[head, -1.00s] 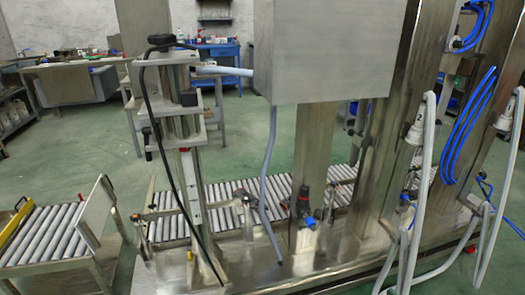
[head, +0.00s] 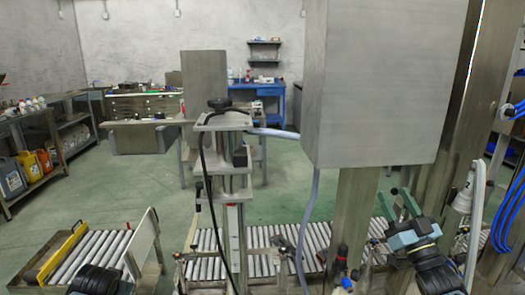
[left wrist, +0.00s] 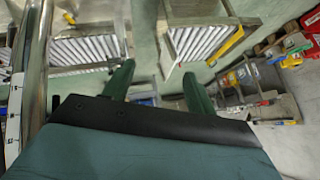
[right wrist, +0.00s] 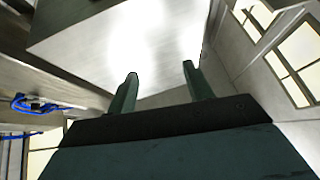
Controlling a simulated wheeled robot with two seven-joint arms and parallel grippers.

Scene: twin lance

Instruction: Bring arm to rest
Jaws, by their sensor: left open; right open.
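My right gripper (head: 397,202) is raised at the lower right of the head view, in front of the metal frame, with its fingers pointing up. Its two green fingers stand apart with nothing between them in the right wrist view (right wrist: 160,72). A large grey metal box fills the view beyond them. My left gripper (left wrist: 157,72) is open and empty in the left wrist view, with roller conveyors beyond and below its fingers. In the head view only a dark part of my left arm shows at the bottom left; the left fingers are hidden there.
The grey metal box (head: 385,80) hangs on a steel post at the right. A clamp column (head: 222,165) with a black cable stands left of it. Roller conveyors (head: 85,258) run along the bottom. A blue workbench (head: 297,105) stands behind open green floor.

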